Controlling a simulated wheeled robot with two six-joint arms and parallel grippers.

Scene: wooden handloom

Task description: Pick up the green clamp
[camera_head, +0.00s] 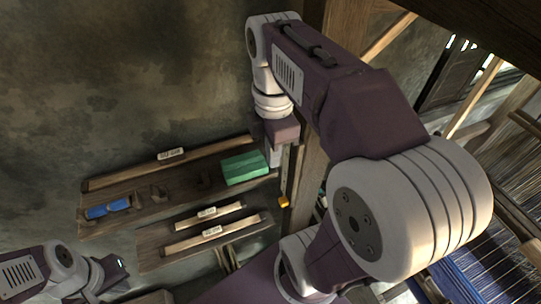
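The green clamp (244,167) is a bright green block-like piece. It rests at the right end of the upper wooden shelf (150,205). My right arm comes over from the right, and its gripper (274,157) points down just beside the right end of the clamp. Whether it touches the clamp and how far its fingers are apart cannot be made out. My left gripper (112,275) is low at the left, below the shelves and well away from the clamp. Its fingers are too small and edge-on to read.
A blue piece (108,209) lies at the left of the upper shelf, with dark small pieces (160,194) beside it. A lower shelf (160,258) carries labelled wooden strips (211,233). A wooden post (310,165) stands close to the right gripper. The loom's threads (500,165) are at right.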

